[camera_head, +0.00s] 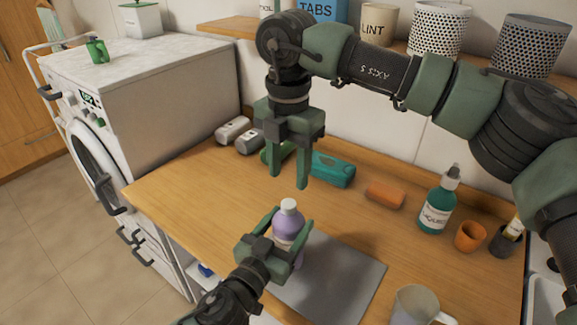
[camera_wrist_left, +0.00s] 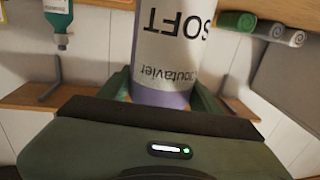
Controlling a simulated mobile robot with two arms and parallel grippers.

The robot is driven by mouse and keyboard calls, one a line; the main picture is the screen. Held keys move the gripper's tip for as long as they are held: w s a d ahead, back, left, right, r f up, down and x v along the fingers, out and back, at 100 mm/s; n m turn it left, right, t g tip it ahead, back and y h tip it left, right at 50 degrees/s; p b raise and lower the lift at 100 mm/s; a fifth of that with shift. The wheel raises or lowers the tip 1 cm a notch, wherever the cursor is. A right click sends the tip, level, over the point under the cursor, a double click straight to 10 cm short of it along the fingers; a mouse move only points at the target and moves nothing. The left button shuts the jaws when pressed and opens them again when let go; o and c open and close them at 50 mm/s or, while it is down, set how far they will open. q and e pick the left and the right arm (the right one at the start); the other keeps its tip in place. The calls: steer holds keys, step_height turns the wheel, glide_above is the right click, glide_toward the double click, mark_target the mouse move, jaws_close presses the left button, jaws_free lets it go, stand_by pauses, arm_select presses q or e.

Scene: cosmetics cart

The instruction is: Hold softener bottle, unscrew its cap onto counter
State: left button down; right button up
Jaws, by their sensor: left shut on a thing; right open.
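The softener bottle (camera_head: 287,224) is purple with a pale label and a white cap (camera_head: 289,205) on top. It stands upright at the edge of a grey mat on the wooden counter. My left gripper (camera_head: 288,232) is shut around the bottle's body from the front. In the left wrist view the bottle (camera_wrist_left: 172,45) fills the middle, its label reading SOFT upside down, with a finger on either side. My right gripper (camera_head: 291,182) is open and empty, pointing down above the counter, behind and above the cap. The gap between it and the cap is clear.
The counter's left part (camera_head: 190,190) is free.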

mark_target(289, 203)
step_height(289, 203, down, 8)
steer(key=shift+r, duration=0.15)
stand_by(0.3)
